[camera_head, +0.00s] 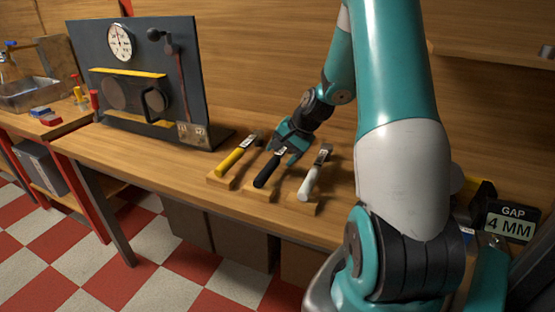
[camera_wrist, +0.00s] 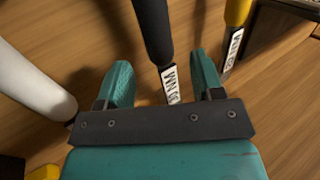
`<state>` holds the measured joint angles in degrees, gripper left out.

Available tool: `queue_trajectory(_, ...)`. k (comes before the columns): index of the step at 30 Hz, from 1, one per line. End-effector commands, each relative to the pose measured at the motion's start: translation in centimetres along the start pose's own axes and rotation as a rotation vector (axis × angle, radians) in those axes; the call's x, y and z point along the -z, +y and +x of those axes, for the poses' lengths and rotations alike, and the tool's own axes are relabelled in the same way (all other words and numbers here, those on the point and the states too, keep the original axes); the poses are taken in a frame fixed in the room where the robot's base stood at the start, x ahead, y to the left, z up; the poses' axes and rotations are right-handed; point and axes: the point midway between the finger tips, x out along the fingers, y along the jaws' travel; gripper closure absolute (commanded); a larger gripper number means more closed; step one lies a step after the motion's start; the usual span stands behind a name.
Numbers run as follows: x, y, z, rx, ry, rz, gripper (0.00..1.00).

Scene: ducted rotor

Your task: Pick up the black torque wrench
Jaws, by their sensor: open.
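The black torque wrench (camera_head: 266,170) lies on a wooden rest on the bench, between a yellow-handled wrench and a white-handled wrench. My gripper (camera_head: 287,143) is open over its far part, which the gripper partly hides. In the wrist view, my gripper (camera_wrist: 159,62) has its two teal fingers apart. The black handle (camera_wrist: 152,28) and its white label (camera_wrist: 170,84) show between them, closer to the right finger. I see no finger clearly touching it. The head of the wrench is hidden.
The yellow wrench (camera_head: 236,156) lies close on the left and the white wrench (camera_head: 314,174) close on the right. A dark panel with a gauge (camera_head: 140,80) stands further left. A "GAP 4 MM" sign (camera_head: 511,222) is at the right. Bare bench top lies left of the wrenches.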

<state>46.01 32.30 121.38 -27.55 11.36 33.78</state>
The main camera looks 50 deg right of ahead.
Motion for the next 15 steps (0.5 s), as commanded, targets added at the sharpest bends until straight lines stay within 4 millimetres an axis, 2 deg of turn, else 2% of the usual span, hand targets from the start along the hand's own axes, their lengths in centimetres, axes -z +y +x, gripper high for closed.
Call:
queue_trajectory(5,-0.8,0.0,2.7,-0.002,-0.006,0.0,0.39)
queue_trajectory(9,-0.7,0.0,4.4,-0.001,-0.002,0.0,0.39)
queue_trajectory(15,-0.7,0.0,4.8,-0.001,0.0,0.001,0.39)
